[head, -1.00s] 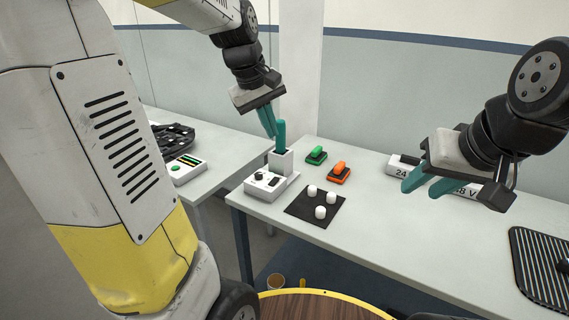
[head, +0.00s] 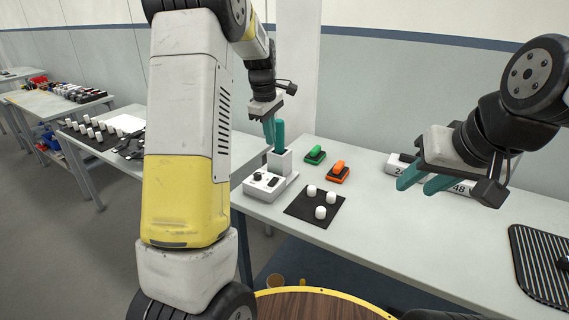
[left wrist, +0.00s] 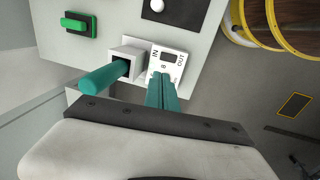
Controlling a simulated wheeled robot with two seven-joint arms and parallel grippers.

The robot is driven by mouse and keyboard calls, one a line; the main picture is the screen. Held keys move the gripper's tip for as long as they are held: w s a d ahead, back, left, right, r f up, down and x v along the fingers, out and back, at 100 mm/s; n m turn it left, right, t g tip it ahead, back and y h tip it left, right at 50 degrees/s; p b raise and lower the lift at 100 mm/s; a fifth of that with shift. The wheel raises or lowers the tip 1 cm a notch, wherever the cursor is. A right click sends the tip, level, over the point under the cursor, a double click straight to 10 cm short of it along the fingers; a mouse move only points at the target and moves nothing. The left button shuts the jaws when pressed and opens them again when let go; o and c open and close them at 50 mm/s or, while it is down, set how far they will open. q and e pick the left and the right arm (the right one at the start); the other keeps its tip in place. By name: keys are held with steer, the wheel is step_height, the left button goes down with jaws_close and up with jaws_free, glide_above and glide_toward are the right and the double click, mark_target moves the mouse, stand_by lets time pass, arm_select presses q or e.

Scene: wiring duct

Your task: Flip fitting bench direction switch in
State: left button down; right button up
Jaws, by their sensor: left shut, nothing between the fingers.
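The white control box (head: 264,188) sits at the left end of the bench, with a dark switch (head: 275,183) and a round knob on its top. In the left wrist view the dark switch (left wrist: 167,57) lies between the IN and OUT lettering; which side is pressed I cannot tell. My left gripper (head: 269,131) is shut and empty, pointing down above the box area. In the left wrist view its fingertips (left wrist: 159,77) overlap the box's near side; contact is unclear. My right gripper (head: 422,179) is open and empty above the bench's right part.
A teal handle (head: 279,135) stands upright in a pale square holder (head: 280,162) just behind the box, close to my left fingers. A green part (head: 315,155), an orange part (head: 339,171) and a black mat (head: 314,217) with white pegs lie to the right.

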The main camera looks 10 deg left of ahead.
mark_target(276, 177)
arm_select(q)
steer(key=shift+f, duration=0.15)
steer(key=f, duration=0.4)
steer(key=w+f, duration=0.1)
steer(key=f, duration=0.4)
steer(key=w+f, duration=0.1)
steer(key=f, duration=0.3)
steer(key=shift+d+f, duration=0.3)
steer(key=shift+d, duration=0.1)
steer(key=shift+w+f, duration=0.25)
steer(key=shift+f, duration=0.05)
steer(key=shift+s, duration=0.1)
steer(key=shift+s+a+r, duration=0.25)
steer(key=shift+s+r, duration=0.1)
steer(key=shift+s, duration=0.35)
